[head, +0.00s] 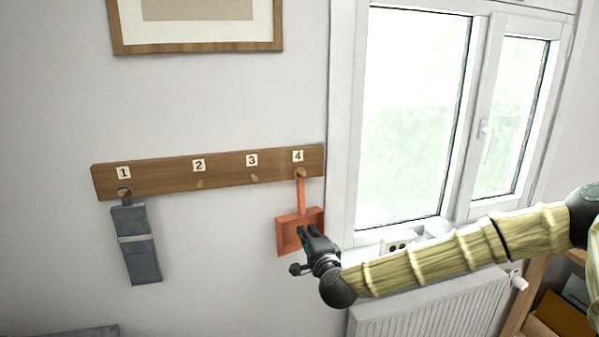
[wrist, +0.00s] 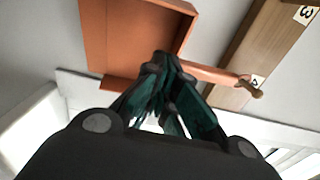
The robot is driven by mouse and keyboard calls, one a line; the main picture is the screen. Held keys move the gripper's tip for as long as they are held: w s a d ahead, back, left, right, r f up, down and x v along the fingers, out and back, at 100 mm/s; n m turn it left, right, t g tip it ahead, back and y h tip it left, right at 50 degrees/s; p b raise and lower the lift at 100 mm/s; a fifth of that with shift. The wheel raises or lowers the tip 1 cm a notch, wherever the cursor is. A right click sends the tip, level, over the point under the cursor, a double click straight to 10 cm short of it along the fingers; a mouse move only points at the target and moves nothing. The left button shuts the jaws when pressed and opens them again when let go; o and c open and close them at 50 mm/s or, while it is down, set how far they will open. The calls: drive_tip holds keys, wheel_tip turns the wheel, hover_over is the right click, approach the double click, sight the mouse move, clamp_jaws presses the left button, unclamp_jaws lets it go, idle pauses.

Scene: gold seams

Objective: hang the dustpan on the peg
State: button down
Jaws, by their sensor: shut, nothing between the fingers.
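The orange dustpan (head: 288,236) hangs by its handle from the peg under label 4 (head: 299,172), tray end down, against the wall. In the wrist view the dustpan's tray (wrist: 130,40) fills the upper left, and its handle runs right to the peg (wrist: 250,88) on the wooden rail (wrist: 262,45). My gripper (head: 306,232) is in front of the dustpan's lower right part. In the wrist view my gripper's fingers (wrist: 165,65) are together, empty, close to where tray and handle meet. I cannot tell whether they touch it.
A grey folded item (head: 136,262) hangs on peg 1 at the left of the rail. Pegs 2 (head: 200,185) and 3 (head: 254,178) are bare. A window (head: 415,120), a sill and a radiator (head: 430,308) stand close at the right.

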drive_tip(key=b+x, duration=0.2)
drive_tip(key=x, duration=0.5)
drive_tip(key=shift+w, duration=0.35)
idle(2.5)
drive_tip(key=shift+b+v, duration=0.6)
drive_tip(key=shift+v, duration=1.3)
idle(2.6)
